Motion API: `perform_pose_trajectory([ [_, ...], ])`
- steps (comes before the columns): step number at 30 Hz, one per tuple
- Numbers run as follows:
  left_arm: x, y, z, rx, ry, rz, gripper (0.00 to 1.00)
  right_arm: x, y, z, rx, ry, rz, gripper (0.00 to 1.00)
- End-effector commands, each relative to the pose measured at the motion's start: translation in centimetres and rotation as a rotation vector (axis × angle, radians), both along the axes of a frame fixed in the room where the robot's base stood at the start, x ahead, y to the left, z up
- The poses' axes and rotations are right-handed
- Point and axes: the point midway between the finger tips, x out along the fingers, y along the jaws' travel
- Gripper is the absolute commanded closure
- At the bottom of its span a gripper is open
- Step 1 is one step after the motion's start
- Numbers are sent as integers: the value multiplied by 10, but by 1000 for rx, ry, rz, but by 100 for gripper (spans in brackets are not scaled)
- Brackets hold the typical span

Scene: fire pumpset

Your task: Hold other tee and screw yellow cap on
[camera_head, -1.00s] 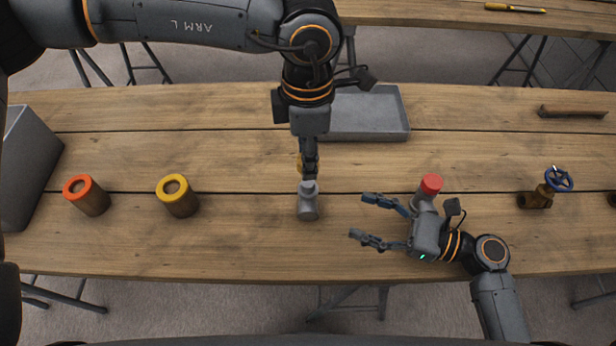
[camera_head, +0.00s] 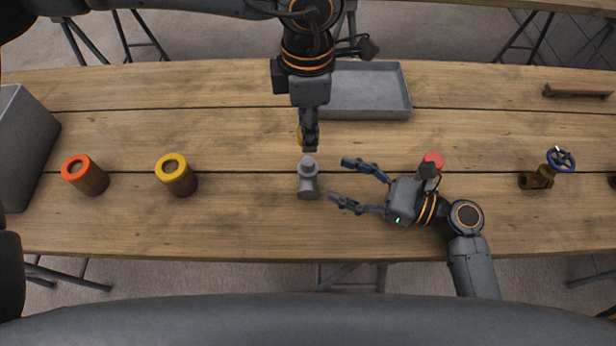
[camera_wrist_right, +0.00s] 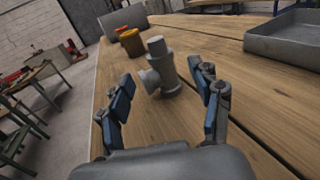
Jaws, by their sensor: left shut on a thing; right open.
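The grey tee (camera_head: 308,181) stands on the table below my left gripper in the head view. It also shows in the right wrist view (camera_wrist_right: 161,75), ahead of and between my right fingers. Another tee with a red cap (camera_head: 433,160) is partly hidden behind my right wrist.
Yellow-topped (camera_head: 176,177) and orange-topped (camera_head: 85,175) brown cylinders stand at left, near a grey bin (camera_head: 25,140). A grey tray (camera_head: 365,92) lies behind. A blue-wheeled valve (camera_head: 545,172) stands at right. The table front is clear.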

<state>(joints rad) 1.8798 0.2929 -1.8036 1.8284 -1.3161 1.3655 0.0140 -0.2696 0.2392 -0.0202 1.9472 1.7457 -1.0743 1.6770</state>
Motion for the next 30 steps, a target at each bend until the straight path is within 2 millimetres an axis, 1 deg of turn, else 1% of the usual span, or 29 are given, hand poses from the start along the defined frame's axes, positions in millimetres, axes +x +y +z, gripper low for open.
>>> perform_pose_trajectory([
  [1, 0, 0, 0, 0, 0, 0, 91, 4, 10, 1, 4, -3, 1, 36],
  [6, 0, 0, 0, 0, 0, 0, 91, 16, 40, 1, 4, -2, 1, 36],
  [12, 0, 0, 0, 0, 0, 0, 91, 26, 62, 0, 2, 0, -1, 36],
  [17, 0, 0, 0, 0, 0, 0, 91, 29, 70, 0, 0, 1, 0, 36],
  [25, 0, 0, 0, 0, 0, 0, 91, 29, 70, 0, 0, 0, 0, 36],
  [26, 0, 0, 0, 0, 0, 0, 91, 29, 70, 0, 0, 0, 0, 38],
  [27, 0, 0, 0, 0, 0, 0, 91, 29, 70, 0, 0, 0, 0, 46],
  [29, 0, 0, 0, 0, 0, 0, 91, 29, 70, 0, -1, 0, -1, 58],
  [30, 0, 0, 0, 0, 0, 0, 91, 29, 70, 0, -1, 0, 0, 66],
])
